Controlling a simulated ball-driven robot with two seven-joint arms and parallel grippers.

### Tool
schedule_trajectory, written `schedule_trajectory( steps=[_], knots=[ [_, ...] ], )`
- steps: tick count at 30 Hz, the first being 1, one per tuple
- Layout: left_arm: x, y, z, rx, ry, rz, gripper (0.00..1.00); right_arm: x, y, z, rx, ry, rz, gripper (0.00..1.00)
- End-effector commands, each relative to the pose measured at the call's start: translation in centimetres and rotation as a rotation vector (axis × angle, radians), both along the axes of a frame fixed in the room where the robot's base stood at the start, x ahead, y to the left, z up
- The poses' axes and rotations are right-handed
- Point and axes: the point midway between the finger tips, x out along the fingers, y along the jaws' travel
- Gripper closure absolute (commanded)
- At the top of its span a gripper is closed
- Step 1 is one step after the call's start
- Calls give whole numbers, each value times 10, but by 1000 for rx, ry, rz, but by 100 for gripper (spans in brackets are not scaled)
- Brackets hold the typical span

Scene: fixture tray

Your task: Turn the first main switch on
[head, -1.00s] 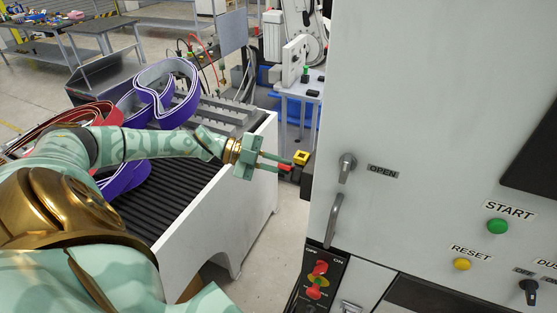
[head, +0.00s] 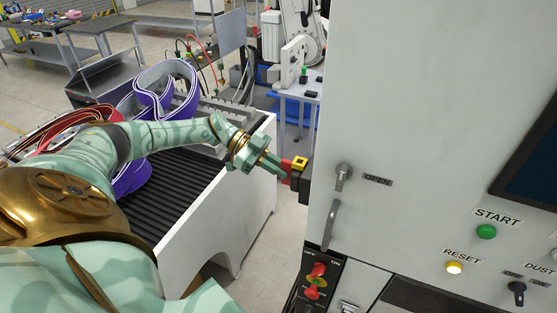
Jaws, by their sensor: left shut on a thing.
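A red and yellow rotary switch (head: 299,163) sits on a dark box on the left side of the grey machine cabinet. My left gripper (head: 281,166) reaches it from the left and is shut on its red knob, which the fingers partly hide. A second red and yellow switch (head: 317,281) is on a black plate marked OFF and ON, low on the cabinet front, with nothing touching it. My right gripper is out of view.
The cabinet (head: 420,90) fills the right side, with an OPEN knob (head: 343,175), a handle (head: 331,225), a green START button (head: 486,232), a lit yellow RESET button (head: 454,268) and a dark blue screen (head: 532,165). A conveyor (head: 215,230) with purple belts stands below my left arm.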

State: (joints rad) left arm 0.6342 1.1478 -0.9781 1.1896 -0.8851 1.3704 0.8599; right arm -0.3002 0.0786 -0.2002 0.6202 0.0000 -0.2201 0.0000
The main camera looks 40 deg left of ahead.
Motion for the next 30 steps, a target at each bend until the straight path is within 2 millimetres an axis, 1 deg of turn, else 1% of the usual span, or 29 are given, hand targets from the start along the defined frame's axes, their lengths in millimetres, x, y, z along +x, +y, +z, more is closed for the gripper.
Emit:
schedule_trajectory(
  steps=[8,20,21,22,23,30],
  knots=[
    [0,0,-1,-17,53,1,100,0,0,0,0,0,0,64],
    [0,0,0,-19,57,0,100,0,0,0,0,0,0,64],
    [0,0,0,-19,57,0,80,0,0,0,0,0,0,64],
    [0,0,0,-19,57,0,71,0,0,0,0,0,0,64],
    [0,0,0,-19,57,0,66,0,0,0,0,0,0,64],
    [0,0,0,-19,56,-1,66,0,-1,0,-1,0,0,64]
  ],
)
